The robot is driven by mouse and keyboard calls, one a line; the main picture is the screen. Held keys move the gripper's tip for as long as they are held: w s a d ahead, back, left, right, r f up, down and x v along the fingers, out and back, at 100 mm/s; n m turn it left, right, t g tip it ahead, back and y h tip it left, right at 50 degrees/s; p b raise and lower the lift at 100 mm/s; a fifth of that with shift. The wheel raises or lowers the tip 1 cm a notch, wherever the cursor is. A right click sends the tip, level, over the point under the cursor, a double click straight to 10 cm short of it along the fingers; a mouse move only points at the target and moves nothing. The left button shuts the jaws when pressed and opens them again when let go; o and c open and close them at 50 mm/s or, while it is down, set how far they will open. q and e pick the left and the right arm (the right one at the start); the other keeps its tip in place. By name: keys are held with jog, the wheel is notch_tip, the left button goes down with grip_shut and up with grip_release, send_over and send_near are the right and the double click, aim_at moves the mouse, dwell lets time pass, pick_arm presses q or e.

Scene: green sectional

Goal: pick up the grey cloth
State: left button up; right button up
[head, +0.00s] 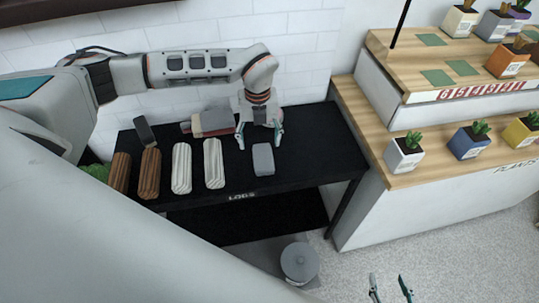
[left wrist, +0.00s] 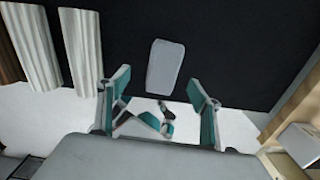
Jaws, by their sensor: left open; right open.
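The grey cloth (head: 263,159) looks like a small folded rectangle lying flat on the black table (head: 318,152), right of the pale logs. My left gripper (head: 259,138) points down above the table, just behind the cloth, with its fingers apart and nothing between them. In the left wrist view the cloth (left wrist: 165,67) lies beyond the spread fingertips (left wrist: 160,88), apart from them. My right gripper (head: 391,288) shows only its fingertips at the bottom edge of the head view, apart, over the floor and far from the cloth.
A wooden plant stand (head: 405,172) borders the table's right. A grey bin (head: 299,262) is on the floor in front.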

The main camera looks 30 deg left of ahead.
aim_at(263, 156)
pick_arm(q)
notch_tip(263, 156, down, 2)
jog(key=shift+s+d, duration=0.1)
jog(key=shift+s, duration=0.05)
jog(key=shift+d+f, duration=0.25)
jog(key=shift+f, duration=1.1)
jog(key=shift+d+f, duration=0.2)
jog(key=shift+f, duration=1.1)
jog(key=c, duration=1.1)
